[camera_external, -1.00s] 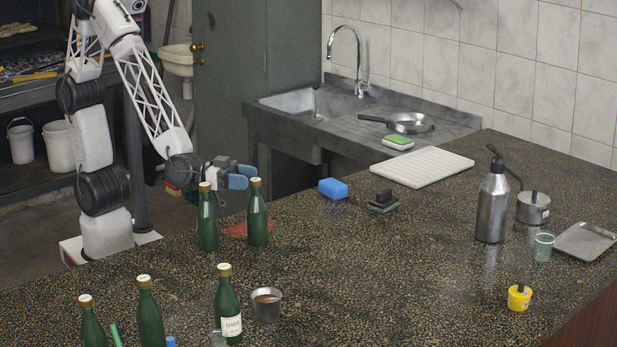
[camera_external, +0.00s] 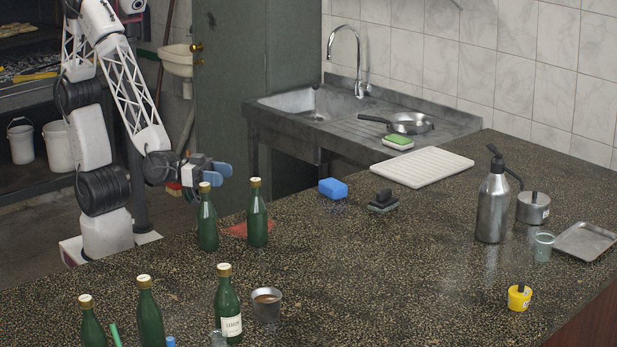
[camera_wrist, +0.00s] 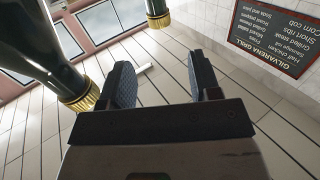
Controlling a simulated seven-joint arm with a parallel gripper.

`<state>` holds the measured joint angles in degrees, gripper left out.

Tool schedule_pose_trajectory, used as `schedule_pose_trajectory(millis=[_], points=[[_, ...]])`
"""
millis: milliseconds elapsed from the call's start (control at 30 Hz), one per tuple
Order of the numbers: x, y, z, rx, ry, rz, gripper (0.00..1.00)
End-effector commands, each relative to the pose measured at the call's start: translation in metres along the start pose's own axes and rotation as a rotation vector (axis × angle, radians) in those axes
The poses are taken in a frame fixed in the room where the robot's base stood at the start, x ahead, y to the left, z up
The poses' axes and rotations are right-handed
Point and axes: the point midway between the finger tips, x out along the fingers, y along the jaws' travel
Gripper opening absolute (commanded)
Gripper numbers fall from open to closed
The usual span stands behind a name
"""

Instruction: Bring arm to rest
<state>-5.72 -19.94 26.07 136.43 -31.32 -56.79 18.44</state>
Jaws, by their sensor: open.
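My gripper (camera_external: 218,178) hangs over the left far edge of the counter, behind and just above two green bottles, in the external view. Its blue-padded fingers point right. In the wrist view my gripper (camera_wrist: 165,85) has its two fingers apart with nothing between them. The necks of two bottles with gold collars show close by in the wrist view, one large at the left (camera_wrist: 45,55) and one at the top (camera_wrist: 158,12). In the external view these look like the left bottle (camera_external: 207,225) and the right bottle (camera_external: 257,220), both upright.
More green bottles (camera_external: 150,315) and a metal cup (camera_external: 266,306) stand at the near left of the counter (camera_external: 400,270). A blue sponge (camera_external: 333,188), a dark scrubber (camera_external: 384,201), a white board (camera_external: 422,167) and a steel flask (camera_external: 493,205) stand farther right. The counter's middle is clear.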

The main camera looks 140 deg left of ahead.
Motion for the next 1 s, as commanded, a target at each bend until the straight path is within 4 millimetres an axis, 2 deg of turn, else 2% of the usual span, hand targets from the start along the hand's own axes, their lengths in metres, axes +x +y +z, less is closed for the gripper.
schedule_pose_trajectory(millis=[400, 567, 767, 1000], points=[[0.000, 0.000, 0.000, 0.000, 0.000, 0.000, 0.57], [0.000, 0.002, -0.008, 0.005, 0.001, 0.018, 0.57], [-0.002, 0.013, -0.039, 0.041, -0.006, 0.102, 0.57], [-0.020, 0.032, -0.035, 0.034, -0.155, 0.216, 0.57]])
